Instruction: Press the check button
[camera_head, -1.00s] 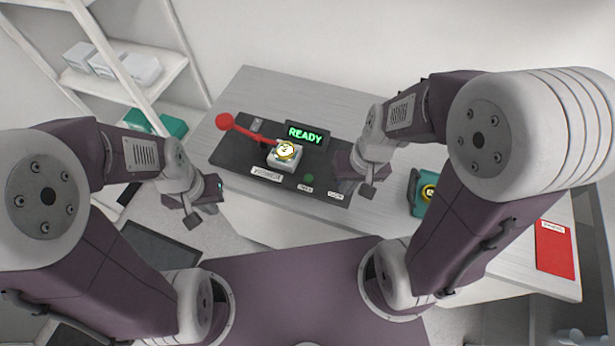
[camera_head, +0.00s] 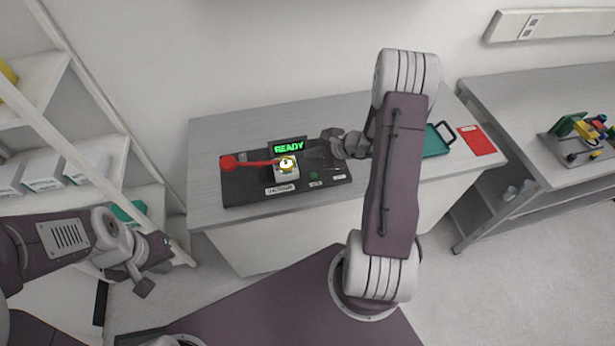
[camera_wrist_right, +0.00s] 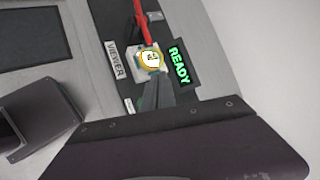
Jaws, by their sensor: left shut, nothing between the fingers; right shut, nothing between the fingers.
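A dark instrument panel (camera_head: 240,191) lies on the grey table. A READY display (camera_head: 289,148) glows green at the panel's back. A gold-rimmed round piece (camera_head: 287,163) sits on a pale block, also seen in the wrist view (camera_wrist_right: 152,59). My right gripper (camera_head: 327,143) is shut and empty, above the panel's right end beside the display. My left gripper (camera_head: 152,268) is shut and empty, off the table's left front.
A red-knobbed lever (camera_head: 229,162) reaches from the panel's left side to the block. A teal tray (camera_head: 437,142) and a red booklet (camera_head: 477,140) lie on the table to the right. White shelves (camera_head: 85,160) stand at the left. Another table (camera_head: 490,100) stands at the right.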

